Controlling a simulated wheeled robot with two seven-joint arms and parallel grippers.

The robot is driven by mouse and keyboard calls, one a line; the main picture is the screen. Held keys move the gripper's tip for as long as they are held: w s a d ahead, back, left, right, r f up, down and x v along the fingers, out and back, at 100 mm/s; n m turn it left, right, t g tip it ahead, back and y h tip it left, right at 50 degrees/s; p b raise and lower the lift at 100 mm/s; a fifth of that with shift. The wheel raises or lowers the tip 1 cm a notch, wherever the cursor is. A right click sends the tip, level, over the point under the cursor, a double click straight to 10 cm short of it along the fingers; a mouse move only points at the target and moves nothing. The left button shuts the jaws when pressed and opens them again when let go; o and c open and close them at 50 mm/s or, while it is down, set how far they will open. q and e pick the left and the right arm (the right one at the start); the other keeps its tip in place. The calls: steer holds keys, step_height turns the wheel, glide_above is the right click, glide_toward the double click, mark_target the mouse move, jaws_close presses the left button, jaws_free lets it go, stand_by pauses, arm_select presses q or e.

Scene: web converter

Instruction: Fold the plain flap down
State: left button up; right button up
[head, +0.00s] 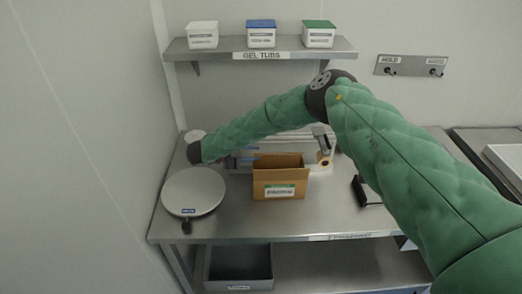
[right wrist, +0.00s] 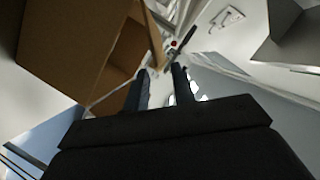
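A brown cardboard box (head: 264,186) stands on the steel bench with a green and white label on its front. Its top looks open, with board standing up along the back and right edges; I cannot tell which piece is the plain flap. In the right wrist view the box (right wrist: 75,42) is close at upper left, with its hollow inside showing. My left gripper is not seen.
A round white scale plate (head: 193,190) lies left of the box. A black stand (head: 361,190) is to the right. A brown roll (head: 324,158) sits behind the box. A shelf (head: 225,54) with three tubs is above. Bare bench lies in front of the box.

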steer(key=shift+p+x, duration=0.7)
steer(key=shift+x, duration=1.1)
steer(key=shift+f, duration=0.1)
jaws_close()
